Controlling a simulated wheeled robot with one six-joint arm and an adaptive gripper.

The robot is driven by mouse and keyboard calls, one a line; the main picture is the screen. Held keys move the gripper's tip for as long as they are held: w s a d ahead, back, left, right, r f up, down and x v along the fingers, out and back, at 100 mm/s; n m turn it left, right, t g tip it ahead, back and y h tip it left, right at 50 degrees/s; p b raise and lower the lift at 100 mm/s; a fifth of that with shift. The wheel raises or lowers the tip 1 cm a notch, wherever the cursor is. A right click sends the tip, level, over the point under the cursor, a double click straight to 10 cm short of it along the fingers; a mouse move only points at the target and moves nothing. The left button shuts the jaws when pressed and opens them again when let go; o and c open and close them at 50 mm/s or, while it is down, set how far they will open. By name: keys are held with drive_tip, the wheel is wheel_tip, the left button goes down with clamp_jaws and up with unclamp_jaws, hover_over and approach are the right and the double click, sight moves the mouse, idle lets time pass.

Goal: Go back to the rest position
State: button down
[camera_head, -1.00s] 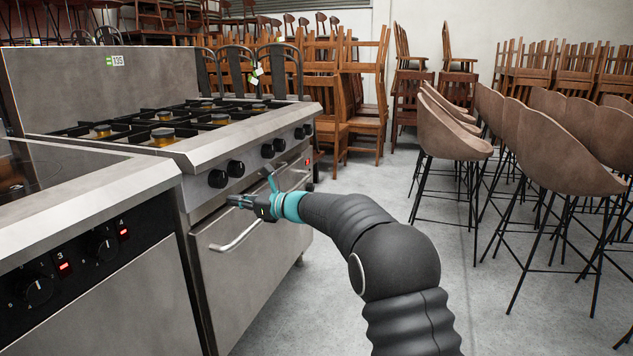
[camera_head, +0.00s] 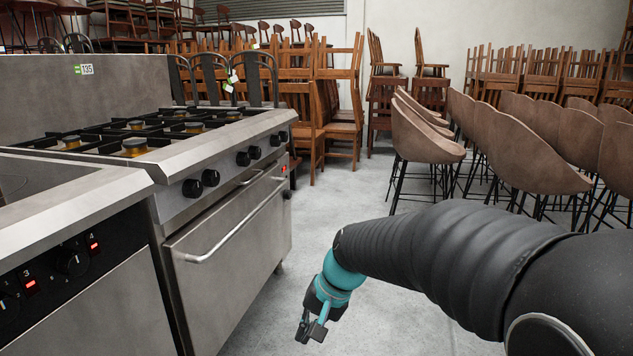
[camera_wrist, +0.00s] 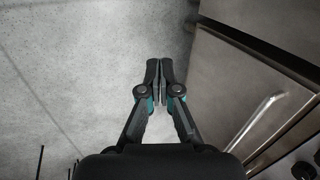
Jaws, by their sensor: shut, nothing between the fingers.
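My gripper (camera_head: 311,332) hangs low over the grey floor in the head view, to the right of the steel range (camera_head: 225,285) and apart from it. It points downward and is empty. In the wrist view, the two dark fingers of my gripper (camera_wrist: 161,64) are together, with only floor beyond them. The oven door handle (camera_head: 240,225) is on the range front, left of my gripper. The handle also shows at the right of the wrist view (camera_wrist: 262,122).
A cooktop unit (camera_head: 95,325) stands at the near left. Brown bar stools (camera_head: 420,130) stand at the right, with stacked wooden chairs (camera_head: 335,110) at the back. Clear floor (camera_head: 335,200) lies between the range and the stools.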

drive_tip(key=s+d+r+n+t+h, duration=0.1)
drive_tip(key=s+d+r+t+h, duration=0.1)
drive_tip(key=s+d, duration=0.7)
drive_tip(key=s+d+r+n+t+h, duration=0.1)
drive_tip(key=s+d+r, duration=0.3)
drive_tip(key=s+d, duration=0.4)
drive_tip(key=shift+s+d+t+h, duration=0.4)
drive_tip(key=shift+s+t+h, duration=0.4)
drive_tip(key=shift+s, duration=0.15)
